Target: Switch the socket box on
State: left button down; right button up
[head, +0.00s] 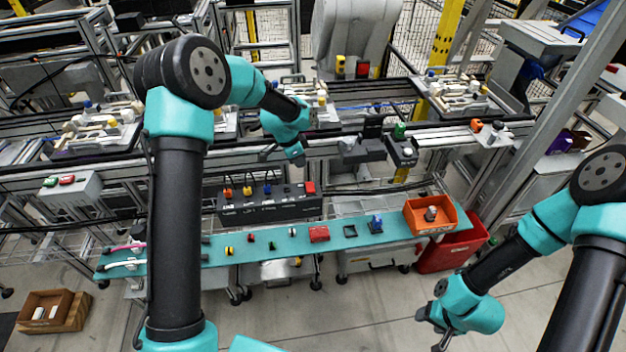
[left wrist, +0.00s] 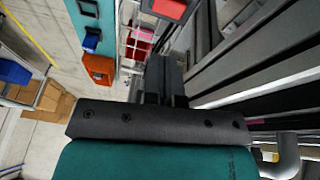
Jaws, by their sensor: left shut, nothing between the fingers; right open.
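The socket box (head: 268,206) is a long black box behind the teal bench, with orange, yellow and blue plugs and cables along its top. A red switch (head: 310,188) sits at its right end. A red part in a dark frame, apparently this switch, shows at the top edge of the left wrist view (left wrist: 171,8). My left gripper (head: 283,155) is above and behind the box, apart from it; its dark fingers (left wrist: 165,82) are shut and empty. My right gripper (head: 434,328) is open at the lower right, far from the box. Whether the switch is on cannot be told.
The teal bench (head: 275,249) carries small coloured parts in front of the box. An orange bin (head: 418,228) stands at its right end, above a red crate (head: 452,252). A rail with dark fixtures (head: 362,149) runs behind.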

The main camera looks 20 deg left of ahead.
aim_at(309, 184)
pick_arm(q)
jog(key=shift+w+a+r+m+y, duration=0.15)
jog(key=shift+w+a+r+m, duration=0.1)
jog(key=shift+w+r+m, duration=0.25)
jog(key=shift+w+a+r+m+y, duration=0.15)
jog(key=shift+w+a+r+m, duration=0.15)
jog(key=shift+r, duration=0.35)
jog(key=x, duration=1.4)
jog(key=shift+a, duration=0.4)
jog(key=shift+a, duration=0.1)
